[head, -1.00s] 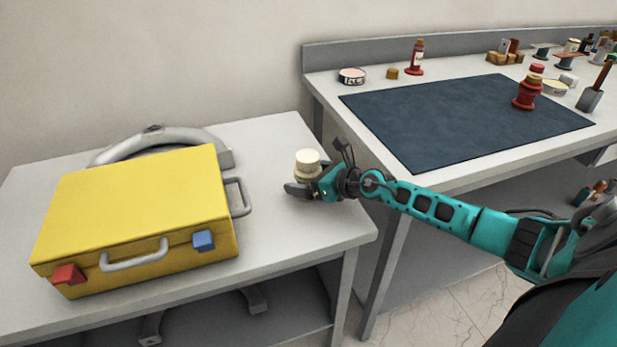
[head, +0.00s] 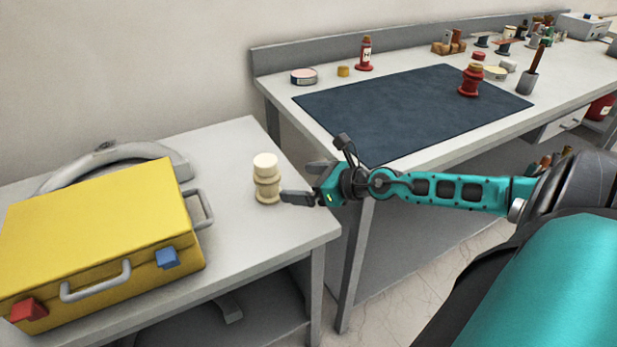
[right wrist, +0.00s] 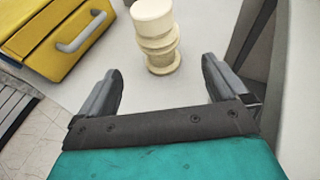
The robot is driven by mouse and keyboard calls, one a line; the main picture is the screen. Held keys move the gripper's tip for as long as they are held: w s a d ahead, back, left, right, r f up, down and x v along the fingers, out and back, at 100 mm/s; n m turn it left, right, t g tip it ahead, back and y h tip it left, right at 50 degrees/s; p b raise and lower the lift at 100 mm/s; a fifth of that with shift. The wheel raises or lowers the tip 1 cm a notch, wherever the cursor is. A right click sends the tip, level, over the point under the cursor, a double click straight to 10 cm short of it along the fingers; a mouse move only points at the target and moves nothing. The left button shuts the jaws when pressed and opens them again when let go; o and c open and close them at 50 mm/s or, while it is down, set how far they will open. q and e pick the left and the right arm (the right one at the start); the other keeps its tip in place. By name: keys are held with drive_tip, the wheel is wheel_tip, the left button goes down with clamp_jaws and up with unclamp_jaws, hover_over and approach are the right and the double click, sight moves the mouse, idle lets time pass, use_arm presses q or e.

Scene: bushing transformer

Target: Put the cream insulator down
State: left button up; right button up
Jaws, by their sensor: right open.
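The cream insulator (head: 267,180) stands upright on the light grey side table (head: 235,245), to the right of the yellow case. It also shows in the right wrist view (right wrist: 157,38), just beyond my fingertips and between their lines. My right gripper (head: 300,184) is open and empty, a little to the right of the insulator and apart from it. Both its fingers show spread wide in the right wrist view (right wrist: 160,75). My left gripper is in neither view.
A yellow case (head: 95,230) with grey handles and red and blue latches fills the table's left. A grey curved part (head: 120,160) lies behind it. The workbench at right carries a dark blue mat (head: 400,110) with a red insulator (head: 470,80) on it.

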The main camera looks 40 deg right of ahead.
drive_tip(key=shift+s+d+r, duration=0.1)
drive_tip(key=shift+s+r, duration=0.2)
drive_tip(key=shift+s, duration=0.2)
idle(0.3)
drive_tip(key=s+a+f+n+g+h, duration=0.1)
drive_tip(key=s+a+f+n+g, duration=0.15)
drive_tip(key=s+a+n, duration=0.65)
drive_tip(key=s+a+f+n+g+h, duration=0.15)
drive_tip(key=s+a+n+g, duration=0.35)
drive_tip(key=n, duration=0.9)
drive_tip(key=s+a+f+n+g+h, duration=0.15)
drive_tip(key=s+a+n, duration=0.25)
drive_tip(key=s+n, duration=0.55)
drive_tip(key=w+a+f+n+t+y, duration=0.1)
drive_tip(key=w+a+f+n+t, duration=0.1)
drive_tip(key=w+f+t, duration=0.5)
drive_tip(key=shift+w+a+f+y, duration=0.35)
drive_tip(key=shift+w+f+y, duration=0.05)
drive_tip(key=shift+w+f, duration=0.4)
